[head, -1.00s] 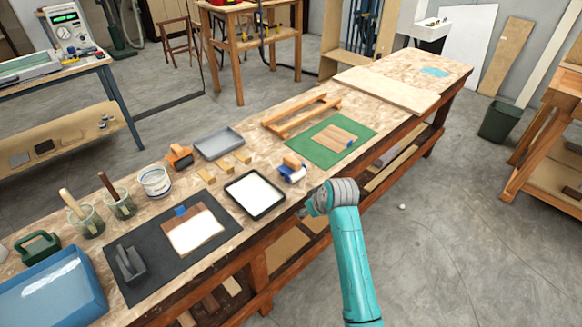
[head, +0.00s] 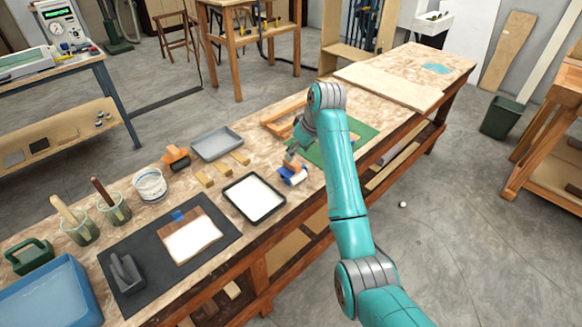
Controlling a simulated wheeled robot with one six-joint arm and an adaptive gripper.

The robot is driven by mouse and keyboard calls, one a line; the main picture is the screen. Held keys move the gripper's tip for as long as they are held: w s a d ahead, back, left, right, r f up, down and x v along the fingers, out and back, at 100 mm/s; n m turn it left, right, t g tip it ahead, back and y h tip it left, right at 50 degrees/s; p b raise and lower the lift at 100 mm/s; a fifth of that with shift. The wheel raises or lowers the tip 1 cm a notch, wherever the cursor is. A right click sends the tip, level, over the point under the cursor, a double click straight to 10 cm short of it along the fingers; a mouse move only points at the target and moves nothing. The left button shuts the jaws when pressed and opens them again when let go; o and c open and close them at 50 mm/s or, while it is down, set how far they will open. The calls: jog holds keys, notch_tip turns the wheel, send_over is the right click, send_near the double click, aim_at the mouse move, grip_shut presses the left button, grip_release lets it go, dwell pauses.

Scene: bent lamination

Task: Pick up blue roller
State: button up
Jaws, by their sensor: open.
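The blue roller (head: 291,176), with a blue frame and a white cylinder, lies on the workbench just right of the black tray of white liquid. The gripper is small and partly blurred into the roller here. It is open, and I cannot tell whether its fingers touch the handle.
The black tray (head: 254,197) is close on the left. Small wood blocks (head: 222,171), a grey tray (head: 217,143) and an orange-handled tool (head: 176,158) lie farther left.

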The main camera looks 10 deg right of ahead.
jog(key=shift+x, duration=3.5)
jog(key=shift+w+a+r, duration=0.1)
jog(key=shift+w+a, duration=0.05)
jog(key=shift+w, duration=0.05)
grip_shut()
jog(key=shift+r, duration=0.15)
notch_tip(320, 180, up, 10)
jog(key=shift+f, duration=0.1)
jog(key=c, duration=0.6)
grip_release()
jog(key=c, duration=0.5)
